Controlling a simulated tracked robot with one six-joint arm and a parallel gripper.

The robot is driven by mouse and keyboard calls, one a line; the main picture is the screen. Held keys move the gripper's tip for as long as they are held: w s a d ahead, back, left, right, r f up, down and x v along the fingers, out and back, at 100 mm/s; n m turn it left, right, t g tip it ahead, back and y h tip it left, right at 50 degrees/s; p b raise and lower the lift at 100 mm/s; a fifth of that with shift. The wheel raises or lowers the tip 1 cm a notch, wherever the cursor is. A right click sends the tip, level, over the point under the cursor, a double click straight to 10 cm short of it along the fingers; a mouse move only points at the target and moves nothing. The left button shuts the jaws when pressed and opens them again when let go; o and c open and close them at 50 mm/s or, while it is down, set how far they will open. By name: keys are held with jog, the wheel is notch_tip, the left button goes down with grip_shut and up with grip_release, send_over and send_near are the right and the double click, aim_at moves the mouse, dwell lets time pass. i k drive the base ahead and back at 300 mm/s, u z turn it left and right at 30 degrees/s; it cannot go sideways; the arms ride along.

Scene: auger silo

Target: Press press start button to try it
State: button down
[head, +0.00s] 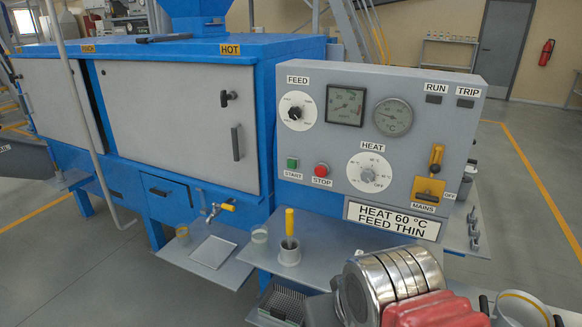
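The green START button (292,162) sits at the lower left of the grey control panel (335,190), above its START label. The red round STOP button (322,170) is just to its right. Nothing covers the green button. The RUN lamp (433,98) and TRIP lamp (465,103) at the upper right look dark. The yellow MAINS switch (428,189) is at the lower right, its handle pointing up.
The FEED knob (296,112), HEAT knob (369,172) and two gauges are on the panel. Below, a grey shelf (325,262) holds a cup with a yellow-handled tool (289,250). Silver cylinder and red block shapes fill the lower right. Floor at right is open.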

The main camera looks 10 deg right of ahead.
aim_at(291, 164)
jog(key=k, duration=1.35)
jog(key=u, duration=0.55)
jog(key=i, duration=0.95)
jog(key=u, duration=0.5)
jog(key=i, duration=1.45)
jog(key=z, duration=0.8)
jog(key=i, duration=0.5)
jog(key=z, duration=0.4)
